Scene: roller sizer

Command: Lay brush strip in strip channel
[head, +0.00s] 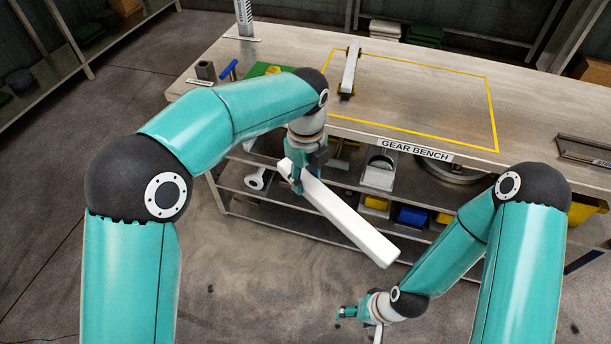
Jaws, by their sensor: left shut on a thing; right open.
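A long white bar (347,222), which looks like the brush strip, is held in my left gripper (297,178). My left gripper is shut on it near its upper left end. The bar hangs in front of the bench, slanting down to the right, clear of the bench top. My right gripper (352,312) is open and empty, low in front of the bench and below the bar's right end. A long dark-edged recessed holder (588,149) lies at the bench's right end. It may be the strip channel, but I cannot tell.
The gear bench (430,82) has a yellow-outlined area, mostly bare. A grey bar with yellow-black ends (350,70) stands at its left edge. A green mat (268,70), blue tool (228,69) and dark block (205,70) are further left. Shelves below hold bins (411,217).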

